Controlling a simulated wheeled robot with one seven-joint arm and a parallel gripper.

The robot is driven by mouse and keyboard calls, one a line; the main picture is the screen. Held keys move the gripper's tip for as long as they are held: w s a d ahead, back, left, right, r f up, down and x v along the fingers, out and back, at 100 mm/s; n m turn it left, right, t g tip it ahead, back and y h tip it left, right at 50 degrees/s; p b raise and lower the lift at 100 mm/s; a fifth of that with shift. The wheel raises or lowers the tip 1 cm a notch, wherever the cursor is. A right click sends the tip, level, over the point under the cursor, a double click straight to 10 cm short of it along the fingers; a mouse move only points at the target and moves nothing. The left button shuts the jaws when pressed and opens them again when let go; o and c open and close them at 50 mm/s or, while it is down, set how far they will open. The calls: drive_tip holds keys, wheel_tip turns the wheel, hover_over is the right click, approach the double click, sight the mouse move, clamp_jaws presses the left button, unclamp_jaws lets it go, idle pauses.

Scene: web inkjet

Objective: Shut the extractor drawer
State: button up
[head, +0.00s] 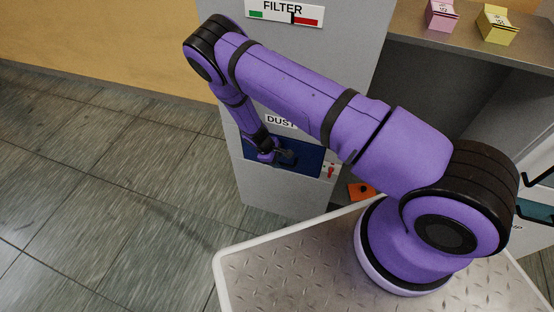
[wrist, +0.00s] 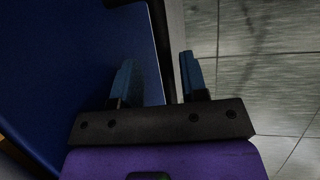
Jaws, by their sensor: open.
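The dust drawer (head: 308,161) is a dark blue panel under a "DUST" label, low on the grey extractor cabinet (head: 345,60) in the head view. How far it stands out cannot be told. My gripper (head: 268,152) is at the left part of the blue panel. In the wrist view, the blue panel (wrist: 60,60) fills the left side. My gripper (wrist: 158,82) is open, with two blue fingers. The left finger overlaps the panel, and a dark edge passes between the fingers. Nothing is held. Contact with the panel cannot be told.
A red part (head: 331,170) sits right of the drawer. A "FILTER" gauge (head: 284,12) is higher on the cabinet. Pink (head: 441,15) and yellow (head: 497,25) boxes stand on a shelf at right. An orange item (head: 361,192) lies low beside the cabinet. Tiled floor (head: 110,190) at left is clear.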

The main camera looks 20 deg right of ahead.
drive_tip(key=v, duration=1)
drive_tip(key=shift+a+r, duration=0.15)
drive_tip(key=shift+r, duration=0.2)
